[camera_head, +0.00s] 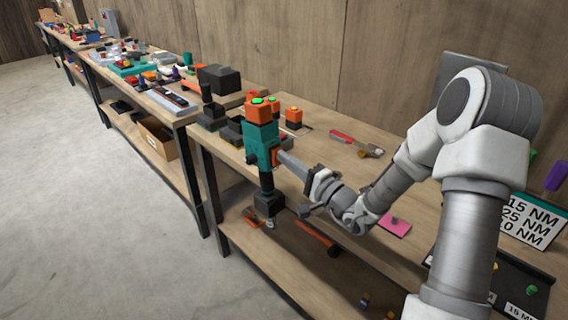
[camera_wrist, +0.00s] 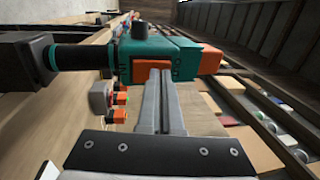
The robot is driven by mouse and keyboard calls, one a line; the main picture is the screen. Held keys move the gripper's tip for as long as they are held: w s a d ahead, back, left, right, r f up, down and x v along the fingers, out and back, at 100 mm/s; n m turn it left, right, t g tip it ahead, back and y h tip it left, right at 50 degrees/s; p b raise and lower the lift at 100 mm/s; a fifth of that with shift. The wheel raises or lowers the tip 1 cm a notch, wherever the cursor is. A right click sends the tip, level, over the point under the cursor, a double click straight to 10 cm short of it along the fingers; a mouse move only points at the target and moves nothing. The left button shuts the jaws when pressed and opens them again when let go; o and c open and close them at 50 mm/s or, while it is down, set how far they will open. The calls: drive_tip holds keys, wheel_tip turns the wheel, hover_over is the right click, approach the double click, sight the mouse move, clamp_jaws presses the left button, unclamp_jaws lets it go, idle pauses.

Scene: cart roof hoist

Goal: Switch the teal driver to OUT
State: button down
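My fingers (camera_wrist: 153,90) are close together and end at the orange block. The fingertip contact is partly hidden.
An orange-handled hammer (camera_head: 315,236) lies on the lower shelf. The floor (camera_head: 110,210) at left is clear.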

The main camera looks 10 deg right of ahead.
drive_tip(key=b+v, duration=0.2)
drive_tip(key=v, duration=0.5)
idle(0.6)
